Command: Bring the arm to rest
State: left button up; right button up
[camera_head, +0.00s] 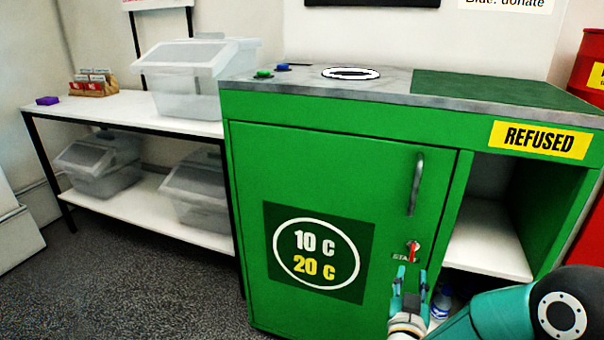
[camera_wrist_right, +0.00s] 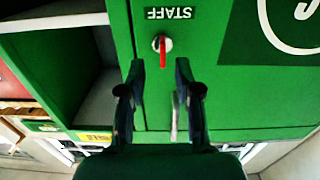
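My right gripper (camera_head: 410,284) is in front of the lower right part of the green cabinet door (camera_head: 340,170), just below the red key switch (camera_head: 413,250). In the right wrist view its two fingers (camera_wrist_right: 158,80) are spread apart with nothing between them. The same view shows the red switch (camera_wrist_right: 162,46) under the STAFF label, ahead of the fingertips. The door looks shut, and its handle (camera_head: 416,184) is above the switch. My left gripper is in neither view.
The countertop (camera_head: 400,84) has a round white-rimmed opening (camera_head: 351,73) and two small buttons. An open shelf (camera_head: 485,240) is right of the door, with a bottle (camera_head: 441,302) below it. Clear bins (camera_head: 190,95) stand on a white table at left. Floor at lower left is free.

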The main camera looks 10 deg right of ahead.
jog(key=s+a+f+n+g+y, duration=0.25)
jog(key=a+f+y, duration=0.2)
jog(key=f, duration=0.85)
jog(key=s+a+f+n+g+y, duration=0.1)
jog(key=s+a+f+g+y, duration=0.4)
jog(key=f, duration=0.8)
jog(key=s+a+f+n+g+y, duration=0.1)
jog(key=s+a+f+g+y, duration=0.15)
jog(key=s+a+f, duration=0.35)
jog(key=s+a+f+g+y, duration=0.1)
jog(key=s+a+f+g, duration=0.15)
jog(key=s+a, duration=0.35)
notch_tip(320, 180, up, 37)
jog(key=s+d+g+p, duration=0.1)
jog(key=s+g+p, duration=0.1)
jog(key=p, duration=3.4)
jog(key=shift+s, duration=0.3)
jog(key=shift+f, duration=0.15)
